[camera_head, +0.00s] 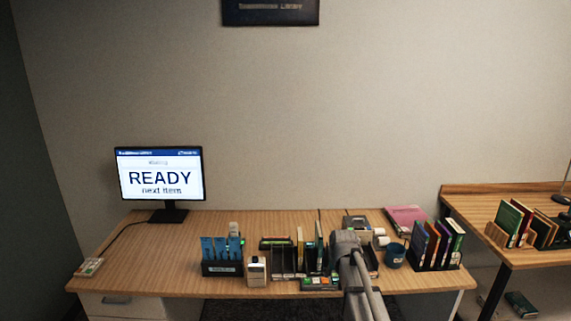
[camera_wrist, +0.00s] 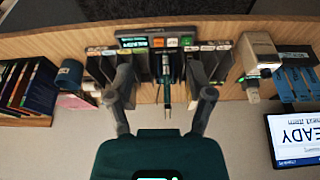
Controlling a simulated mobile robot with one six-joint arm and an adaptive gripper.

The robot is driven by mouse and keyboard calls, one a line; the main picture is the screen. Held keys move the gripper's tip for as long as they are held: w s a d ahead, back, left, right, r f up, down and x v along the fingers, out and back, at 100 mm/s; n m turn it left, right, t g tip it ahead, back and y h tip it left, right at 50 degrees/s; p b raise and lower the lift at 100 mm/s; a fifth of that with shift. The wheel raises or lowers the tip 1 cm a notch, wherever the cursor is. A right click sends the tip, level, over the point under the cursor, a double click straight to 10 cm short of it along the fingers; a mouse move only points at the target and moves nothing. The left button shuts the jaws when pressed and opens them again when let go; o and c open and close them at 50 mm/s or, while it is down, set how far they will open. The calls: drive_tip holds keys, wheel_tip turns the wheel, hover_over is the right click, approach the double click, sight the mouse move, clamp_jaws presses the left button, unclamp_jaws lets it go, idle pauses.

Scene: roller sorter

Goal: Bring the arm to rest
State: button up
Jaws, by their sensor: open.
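My gripper (camera_wrist: 160,82) shows in the wrist view with its two dark fingers spread wide apart. No object shows between the fingertips. Behind them, farther off, is the roller sorter (camera_wrist: 165,42) with its dark slots and small screen. A dark teal block (camera_wrist: 160,155) fills the bottom centre of the wrist view; I cannot tell what it is.
The desk (camera_head: 135,250) holds a monitor (camera_head: 160,176) reading "READY next item", a blue card holder (camera_head: 222,268), a beige device (camera_head: 257,272), a blue mug (camera_head: 394,256) and upright books (camera_head: 438,246). A second desk (camera_head: 480,215) with books stands right. The desk's left part is mostly clear.

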drive_tip(key=s+a+g, duration=0.1)
drive_tip(key=s+g, duration=0.2)
drive_tip(key=s, duration=2)
drive_tip(key=shift+s+f+g, duration=0.2)
drive_tip(key=shift+f+g, duration=0.1)
drive_tip(key=shift+f, duration=0.1)
